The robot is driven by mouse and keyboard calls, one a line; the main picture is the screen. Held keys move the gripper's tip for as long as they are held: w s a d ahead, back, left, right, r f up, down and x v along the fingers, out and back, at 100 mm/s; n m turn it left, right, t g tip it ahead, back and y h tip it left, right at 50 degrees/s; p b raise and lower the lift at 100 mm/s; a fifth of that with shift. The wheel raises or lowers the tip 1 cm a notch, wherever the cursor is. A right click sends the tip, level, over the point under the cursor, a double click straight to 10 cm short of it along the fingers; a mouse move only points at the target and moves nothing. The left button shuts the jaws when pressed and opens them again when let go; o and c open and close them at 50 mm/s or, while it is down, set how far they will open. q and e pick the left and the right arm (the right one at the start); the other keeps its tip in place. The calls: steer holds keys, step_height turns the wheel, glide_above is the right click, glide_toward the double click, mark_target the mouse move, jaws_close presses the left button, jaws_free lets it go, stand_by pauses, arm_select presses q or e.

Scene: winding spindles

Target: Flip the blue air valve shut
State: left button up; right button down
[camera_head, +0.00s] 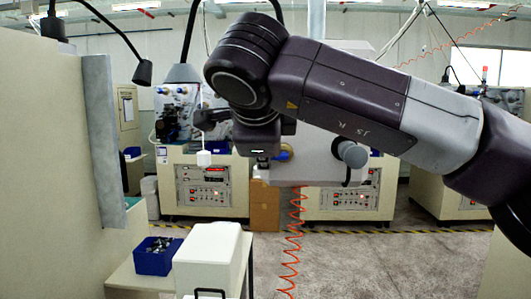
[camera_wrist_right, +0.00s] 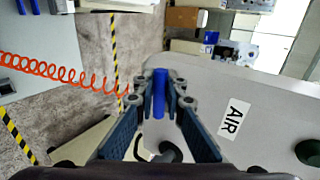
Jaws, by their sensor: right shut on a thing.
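The blue air valve lever (camera_wrist_right: 160,92) stands between the fingertips of my right gripper (camera_wrist_right: 162,101) in the right wrist view. The fingers are shut on it from both sides. A white label reading AIR (camera_wrist_right: 234,118) is on the grey machine panel (camera_wrist_right: 215,85) to the right of the lever. My left gripper does not show in either view.
A white box (camera_head: 207,262) and a blue bin (camera_head: 156,257) stand at the lower left. A beige panel (camera_head: 45,170) fills the left edge. Open floor (camera_head: 400,255) lies at the right.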

stand_by(0.3)
steer(key=c, duration=2.3)
jaws_free()
steer(key=shift+o, duration=0.2)
steer(key=v, duration=1.2)
steer(key=shift+a, duration=0.15)
steer(key=shift+f, duration=0.1)
